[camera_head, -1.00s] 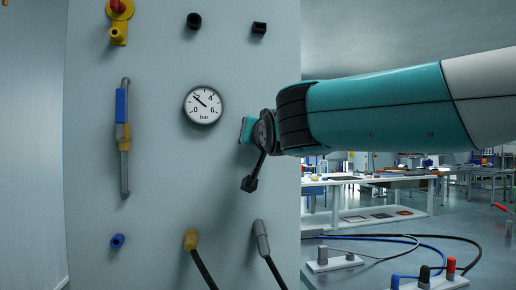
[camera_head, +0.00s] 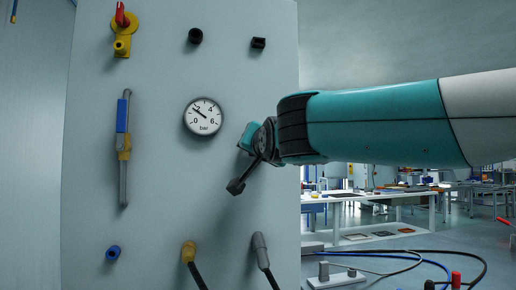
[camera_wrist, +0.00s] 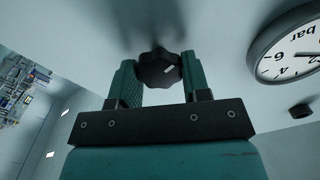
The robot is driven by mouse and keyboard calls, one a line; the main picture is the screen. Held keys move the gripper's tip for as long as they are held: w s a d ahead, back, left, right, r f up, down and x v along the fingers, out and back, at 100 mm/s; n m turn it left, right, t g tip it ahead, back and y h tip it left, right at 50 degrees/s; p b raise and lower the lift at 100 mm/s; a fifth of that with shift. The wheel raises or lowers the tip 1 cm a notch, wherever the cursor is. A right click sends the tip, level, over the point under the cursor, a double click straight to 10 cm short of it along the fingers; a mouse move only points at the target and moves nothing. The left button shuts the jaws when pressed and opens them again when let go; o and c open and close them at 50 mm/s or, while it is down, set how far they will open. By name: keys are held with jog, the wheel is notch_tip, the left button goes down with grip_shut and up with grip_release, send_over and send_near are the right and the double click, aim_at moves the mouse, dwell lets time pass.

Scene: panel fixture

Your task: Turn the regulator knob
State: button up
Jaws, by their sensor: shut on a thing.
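The regulator knob (camera_wrist: 154,74) is a dark lobed knob with a small white mark, standing on the pale panel (camera_head: 150,200). It shows in the wrist view between the two teal fingers of my gripper (camera_wrist: 158,66), which are shut on it from both sides. In the head view my gripper (camera_head: 247,138) is at the panel, right of the pressure gauge (camera_head: 203,116), and the knob is hidden behind it. The gauge needle points to the upper left, near the 2. The gauge also shows in part in the wrist view (camera_wrist: 290,48).
A red-and-yellow valve (camera_head: 122,32) and a blue-and-yellow slider (camera_head: 123,140) are on the panel's left. Black fittings (camera_head: 195,36) are above the gauge. Yellow (camera_head: 188,252) and grey (camera_head: 260,250) hose connectors are below. A bench (camera_head: 375,200) stands behind at right.

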jog(key=o, duration=0.9)
jog(key=b+v, duration=0.3)
jog(key=v, duration=1.4)
jog(key=shift+s+d, duration=0.1)
jog(key=shift+s, duration=0.1)
